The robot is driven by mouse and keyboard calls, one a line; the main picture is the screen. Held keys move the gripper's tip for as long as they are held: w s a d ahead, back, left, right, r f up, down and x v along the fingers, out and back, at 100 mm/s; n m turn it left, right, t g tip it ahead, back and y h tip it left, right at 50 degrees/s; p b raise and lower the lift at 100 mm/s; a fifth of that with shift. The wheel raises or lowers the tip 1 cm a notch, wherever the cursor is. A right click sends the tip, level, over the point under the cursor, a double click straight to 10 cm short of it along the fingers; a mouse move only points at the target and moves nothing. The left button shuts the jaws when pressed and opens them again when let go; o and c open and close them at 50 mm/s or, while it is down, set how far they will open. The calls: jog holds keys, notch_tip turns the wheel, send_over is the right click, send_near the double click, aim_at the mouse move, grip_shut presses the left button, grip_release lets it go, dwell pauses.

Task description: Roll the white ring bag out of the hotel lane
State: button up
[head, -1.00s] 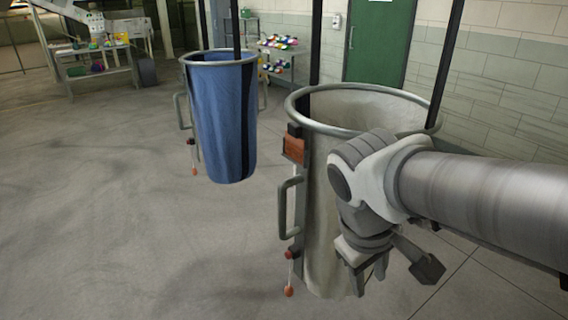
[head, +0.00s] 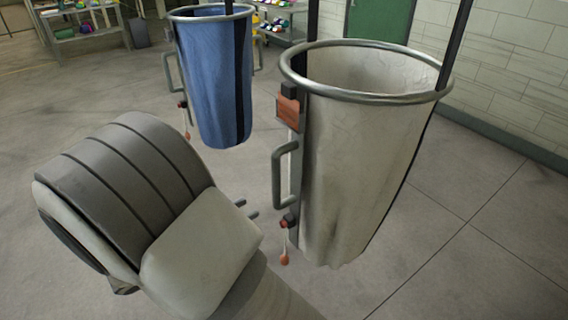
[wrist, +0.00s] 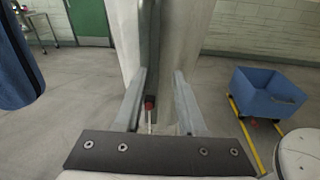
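The white bag (head: 365,150) hangs upright from a metal ring (head: 365,97) on dark straps in the head view. Its left side bears a grey handle (head: 281,178), an orange tag (head: 288,111), a red knob (head: 288,221) and a cord with an orange ball (head: 284,260). My gripper (head: 248,209) is just left of the handle's lower part, mostly hidden behind my arm. In the wrist view my gripper (wrist: 159,76) has its fingers apart. The white bag (wrist: 190,38) fills the space ahead, with the handle (wrist: 150,38) and red knob (wrist: 150,102) seen between the fingers. Contact cannot be told.
A blue bag (head: 215,80) hangs to the left and farther back. A blue tub (wrist: 265,93) stands on the floor at right in the wrist view, near a yellow line. Shelves, a green door (head: 380,20) and a tiled wall stand behind. Floor right of the white bag is clear.

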jog(key=shift+n+t, duration=0.8)
jog(key=shift+t, duration=0.1)
jog(key=x, duration=0.5)
jog(key=w+a+f+x, duration=0.1)
jog(key=x, duration=0.9)
jog(key=shift+w+a+f, duration=0.1)
jog(key=shift+w+f, duration=0.05)
jog(key=shift+w, duration=0.2)
grip_shut()
